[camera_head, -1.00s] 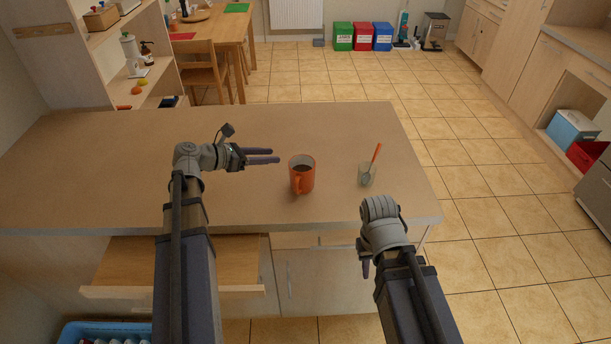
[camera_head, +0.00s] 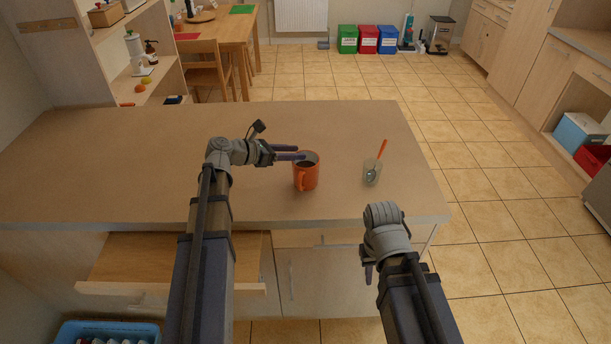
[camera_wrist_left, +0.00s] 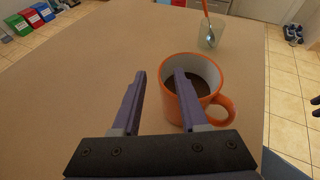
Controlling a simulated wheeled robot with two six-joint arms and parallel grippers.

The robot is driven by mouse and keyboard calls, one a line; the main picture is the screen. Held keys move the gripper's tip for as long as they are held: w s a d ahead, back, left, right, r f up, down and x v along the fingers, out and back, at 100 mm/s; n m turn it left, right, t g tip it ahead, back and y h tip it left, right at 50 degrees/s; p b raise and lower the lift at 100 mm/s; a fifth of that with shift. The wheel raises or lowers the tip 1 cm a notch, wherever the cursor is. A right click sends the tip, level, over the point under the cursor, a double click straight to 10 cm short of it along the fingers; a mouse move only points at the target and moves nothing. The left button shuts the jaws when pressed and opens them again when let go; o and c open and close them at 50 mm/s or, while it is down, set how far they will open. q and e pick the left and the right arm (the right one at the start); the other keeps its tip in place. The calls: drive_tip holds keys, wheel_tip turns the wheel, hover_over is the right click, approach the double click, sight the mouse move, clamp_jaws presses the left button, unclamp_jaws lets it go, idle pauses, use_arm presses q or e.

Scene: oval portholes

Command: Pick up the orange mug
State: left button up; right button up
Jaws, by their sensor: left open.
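The orange mug (camera_head: 308,182) stands upright on the wooden counter with dark liquid inside and its handle toward the front. It also shows in the left wrist view (camera_wrist_left: 169,92), with its handle on the right. My left gripper (camera_head: 301,152) is open and empty, its fingertips at the mug's far left rim in the head view. In the left wrist view, one finger overlaps the mug's mouth and the other lies to its left; I cannot tell whether they touch it. My right gripper (camera_head: 367,272) hangs by the counter's front edge, mostly hidden by its wrist.
A clear glass (camera_head: 371,173) with an orange-handled spoon (camera_head: 382,149) stands right of the mug. The counter (camera_head: 120,160) is clear to the left. An open drawer or pull-out board (camera_head: 140,262) juts below its front edge.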

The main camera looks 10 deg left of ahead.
use_arm(q)
clamp_jaws()
drive_tip(key=shift+s, duration=0.15)
idle(1.2)
